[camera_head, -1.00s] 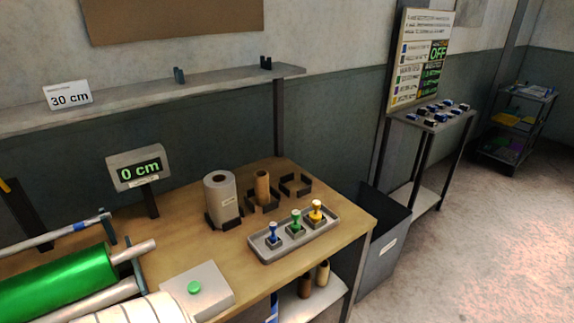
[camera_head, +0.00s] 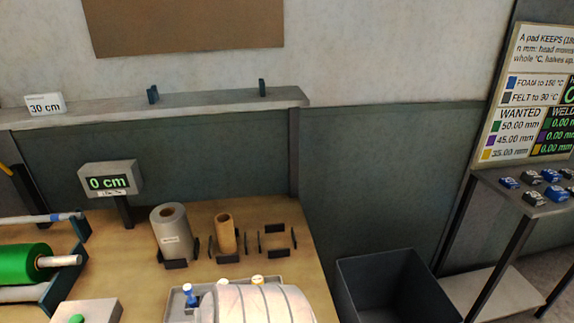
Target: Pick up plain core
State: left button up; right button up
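A brown cardboard core (camera_head: 226,232), plain and hollow at the top, stands upright on the wooden bench between dark corner brackets. To its left a wider grey roll (camera_head: 172,233) with a label stands in its own brackets. Neither gripper shows in the head view. A white link of my arm (camera_head: 258,305) covers the bottom middle and hides most of the tray with the stamps.
An empty bracket slot (camera_head: 277,241) is right of the core. The grey tray (camera_head: 176,304) shows a blue-handled stamp (camera_head: 190,294). A display reading 0 cm (camera_head: 108,182) and a green roll (camera_head: 22,262) are left. A dark bin (camera_head: 390,285) stands beyond the bench's right edge.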

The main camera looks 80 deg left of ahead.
aim_at(224, 224)
jog(key=i, duration=1.05)
jog(key=u, duration=2.3)
